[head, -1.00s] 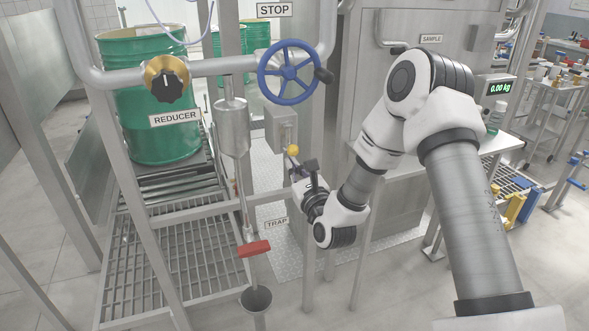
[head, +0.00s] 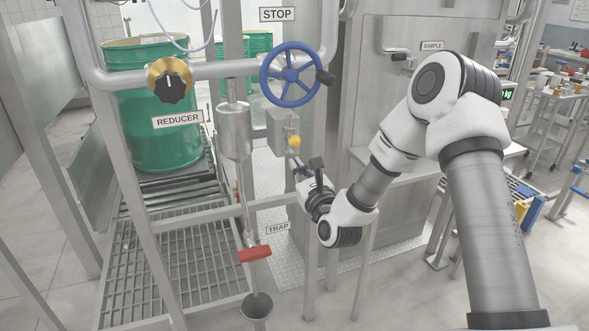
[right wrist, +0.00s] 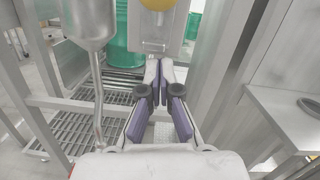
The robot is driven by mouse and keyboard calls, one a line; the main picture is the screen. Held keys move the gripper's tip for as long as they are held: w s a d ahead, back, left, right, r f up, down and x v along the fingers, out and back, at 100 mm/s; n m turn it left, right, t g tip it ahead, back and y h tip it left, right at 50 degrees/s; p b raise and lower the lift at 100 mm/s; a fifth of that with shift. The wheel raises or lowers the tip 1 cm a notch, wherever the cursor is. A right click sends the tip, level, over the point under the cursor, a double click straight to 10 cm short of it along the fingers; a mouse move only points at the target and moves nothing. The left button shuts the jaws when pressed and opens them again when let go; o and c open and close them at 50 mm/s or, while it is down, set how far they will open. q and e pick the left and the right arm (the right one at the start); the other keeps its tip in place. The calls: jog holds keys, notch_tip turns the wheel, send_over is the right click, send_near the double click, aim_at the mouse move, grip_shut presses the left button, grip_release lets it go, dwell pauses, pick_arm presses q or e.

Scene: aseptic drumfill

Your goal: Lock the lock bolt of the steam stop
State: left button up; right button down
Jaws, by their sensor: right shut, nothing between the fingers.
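The steam stop is a blue handwheel (head: 290,74) with a black knob, under a STOP sign (head: 277,14). Below it is a grey box (head: 282,128) with a yellow ball knob (head: 294,142) at its front, which I take for the lock bolt. The knob also shows at the top edge of the right wrist view (right wrist: 158,4). My right gripper (head: 295,166) is just below the knob. In the right wrist view its fingertips (right wrist: 160,66) are together, empty, and apart from the knob. My left gripper is not in view.
A grey steam pot (head: 234,132) and a pipe with a red handle (head: 254,254) stand left of my gripper. A black and gold reducer knob (head: 170,82) is at upper left. Steel posts stand close around my gripper, and a cabinet (head: 400,110) is to the right.

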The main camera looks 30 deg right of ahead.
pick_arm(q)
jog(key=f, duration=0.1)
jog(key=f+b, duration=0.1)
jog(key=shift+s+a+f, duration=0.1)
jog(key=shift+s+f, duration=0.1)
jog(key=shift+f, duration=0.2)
pick_arm(e)
jog(key=f+v, duration=0.1)
jog(key=v, duration=0.9)
jog(key=shift+f, duration=0.2)
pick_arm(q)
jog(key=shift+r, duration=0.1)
pick_arm(e)
jog(key=shift+s+d+f, duration=0.1)
jog(key=shift+s+f, duration=0.05)
